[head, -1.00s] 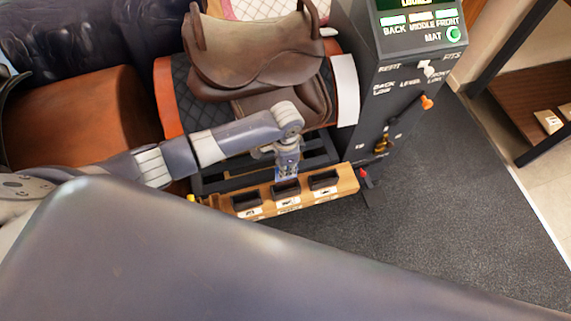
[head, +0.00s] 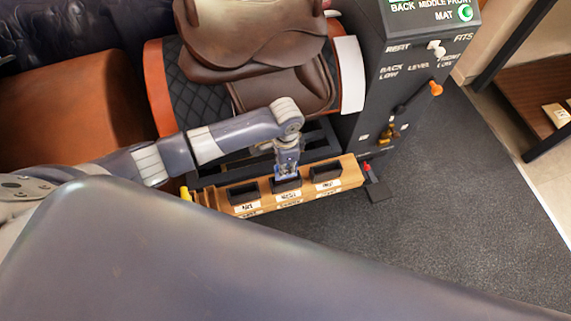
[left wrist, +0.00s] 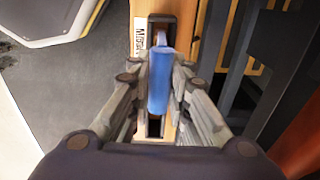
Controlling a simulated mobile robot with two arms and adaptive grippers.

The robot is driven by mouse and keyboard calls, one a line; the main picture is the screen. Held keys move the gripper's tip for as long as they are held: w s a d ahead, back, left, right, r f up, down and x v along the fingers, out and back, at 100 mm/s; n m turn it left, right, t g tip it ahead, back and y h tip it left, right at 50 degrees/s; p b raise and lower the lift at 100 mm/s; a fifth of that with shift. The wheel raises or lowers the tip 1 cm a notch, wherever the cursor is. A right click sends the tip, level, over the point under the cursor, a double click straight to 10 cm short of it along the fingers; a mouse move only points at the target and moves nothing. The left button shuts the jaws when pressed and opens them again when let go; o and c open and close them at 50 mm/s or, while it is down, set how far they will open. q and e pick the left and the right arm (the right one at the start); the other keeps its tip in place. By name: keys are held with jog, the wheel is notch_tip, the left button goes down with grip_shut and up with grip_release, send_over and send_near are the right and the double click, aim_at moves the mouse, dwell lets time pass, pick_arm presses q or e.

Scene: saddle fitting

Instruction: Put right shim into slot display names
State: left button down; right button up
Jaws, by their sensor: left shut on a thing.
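My left gripper (head: 287,170) is shut on a blue shim (left wrist: 160,80), seen between the fingers in the left wrist view. It is at the middle of three dark slots in a wooden rack (head: 208,196). The middle slot (left wrist: 155,127) lies under the shim, beside a white label beginning with M. I cannot tell whether the shim is inside the slot or just above it. The left slot (head: 243,193) and right slot (head: 326,172) look dark. The display (head: 430,4) is mostly cut off at the top. My right gripper is not in view.
A brown saddle (head: 255,45) on a quilted pad stands behind the rack. A dark control post (head: 385,90) with switches and an orange knob (head: 436,88) stands to the right. Grey floor (head: 430,220) is clear in front. A large grey surface covers the lower left.

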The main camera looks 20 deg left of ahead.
pick_arm(q)
jog(key=shift+f+b, duration=0.75)
jog(key=shift+f, duration=0.2)
jog(key=shift+f+b, duration=0.35)
jog(key=shift+f, duration=0.6)
jog(key=c, duration=1.4)
grip_release()
jog(key=shift+r, duration=0.15)
notch_tip(320, 180, up, 12)
jog(key=shift+f, duration=0.15)
